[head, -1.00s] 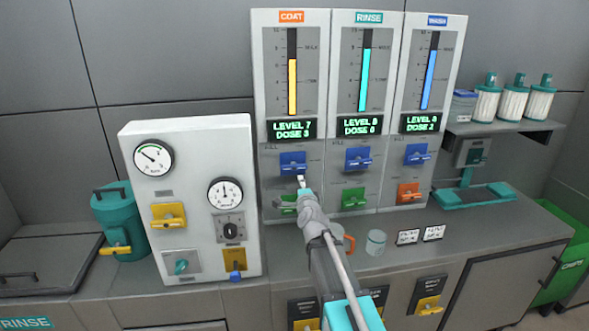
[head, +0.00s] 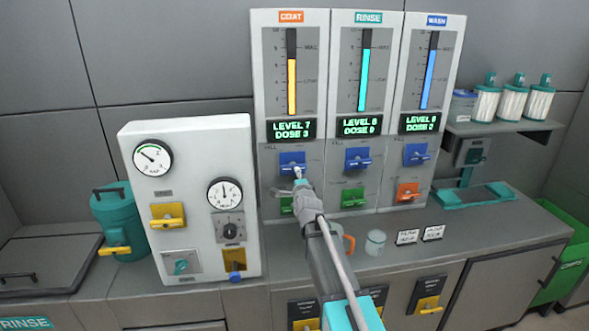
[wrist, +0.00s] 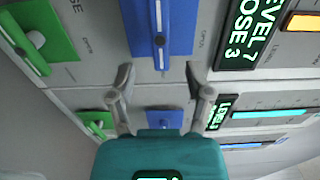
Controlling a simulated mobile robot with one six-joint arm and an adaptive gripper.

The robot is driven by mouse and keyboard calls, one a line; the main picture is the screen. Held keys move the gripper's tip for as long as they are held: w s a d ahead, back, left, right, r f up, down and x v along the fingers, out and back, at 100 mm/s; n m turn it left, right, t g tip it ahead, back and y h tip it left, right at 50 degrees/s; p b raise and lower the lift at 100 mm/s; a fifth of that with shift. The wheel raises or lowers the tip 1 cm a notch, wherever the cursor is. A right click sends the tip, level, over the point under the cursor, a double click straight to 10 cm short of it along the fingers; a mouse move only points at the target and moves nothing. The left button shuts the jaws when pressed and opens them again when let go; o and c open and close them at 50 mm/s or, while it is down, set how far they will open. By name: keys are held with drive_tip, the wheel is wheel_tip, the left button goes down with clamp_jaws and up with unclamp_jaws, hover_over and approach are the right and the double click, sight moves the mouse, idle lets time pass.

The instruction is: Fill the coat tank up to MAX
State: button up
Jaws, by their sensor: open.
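The coat panel has an orange COAT label (head: 291,17) and a gauge with a yellow column (head: 292,86) standing below the MAX mark. Its display (head: 291,129) reads LEVEL 7, DOSE 3. Below it is the coat's blue fill lever (head: 291,158), which also shows in the wrist view (wrist: 160,25). My gripper (head: 299,173) is just below this lever. In the wrist view my gripper (wrist: 158,80) is open and empty, its fingertips pointing toward the blue lever and apart from it. A green lever (head: 286,204) lower on the coat panel is partly hidden by my arm.
The rinse panel (head: 368,17) and wash panel (head: 437,20) stand to the right, each with its own blue lever. An orange-handled mug (head: 348,243) and a glass jar (head: 375,242) are on the counter beside my arm. A white gauge box (head: 190,205) stands to the left.

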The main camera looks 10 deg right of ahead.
drive_tip(key=w, duration=0.7)
drive_tip(key=shift+w, duration=0.35)
clamp_jaws()
drive_tip(key=shift+d, duration=0.1)
